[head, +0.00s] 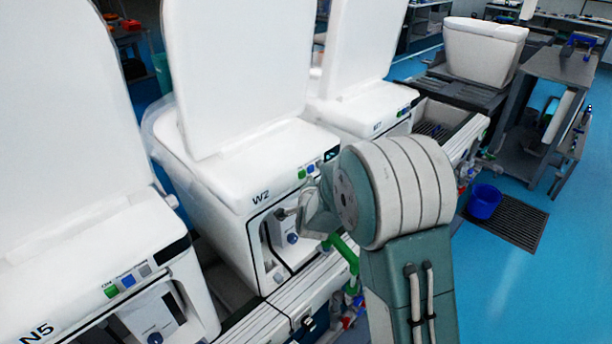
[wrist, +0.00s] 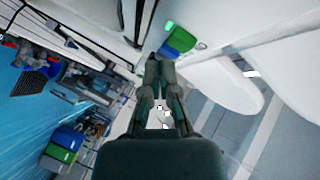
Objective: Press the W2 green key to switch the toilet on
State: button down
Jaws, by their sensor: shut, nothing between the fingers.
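The W2 toilet (head: 240,165) stands in the middle of the head view with its tall lid up. Its green key (head: 302,174) is on the front top edge, right of the W2 label, with a blue key (head: 311,169) beside it. In the wrist view the green key (wrist: 182,40) and the blue key (wrist: 168,53) lie just beyond my fingertips. My gripper (wrist: 160,65) is shut and empty. In the head view my gripper (head: 309,213) is in front of the toilet's front face, partly hidden by my arm. I cannot tell whether the fingertips touch anything.
The N5 toilet (head: 150,250) stands at the left with its own green and blue keys. Another white toilet (head: 355,105) stands behind W2. A green hose (head: 345,250) hangs below my gripper. A blue bucket (head: 484,201) is on the floor at right, where the blue floor is open.

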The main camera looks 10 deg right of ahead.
jog(key=s+d, duration=0.1)
jog(key=s, duration=0.1)
jog(key=s+d, duration=0.2)
jog(key=shift+s+d, duration=0.15)
jog(key=shift+s, duration=0.15)
dwell(0.4)
jog(key=s+r+n+g, duration=0.3)
jog(key=s+r+n, duration=0.1)
jog(key=s, duration=0.7)
jog(key=s+r+n+g+y, duration=0.1)
jog(key=s+r+n+g, duration=0.2)
jog(key=s, duration=0.8)
jog(key=s+a+r+n+g+y, duration=0.1)
jog(key=s+r+n+g, duration=0.2)
jog(key=s+n, duration=0.3)
jog(key=s+r, duration=0.1)
jog(key=s, duration=0.4)
jog(key=shift+s+r+g, duration=0.3)
jog(key=shift+s, duration=0.1)
jog(key=shift+a, duration=0.1)
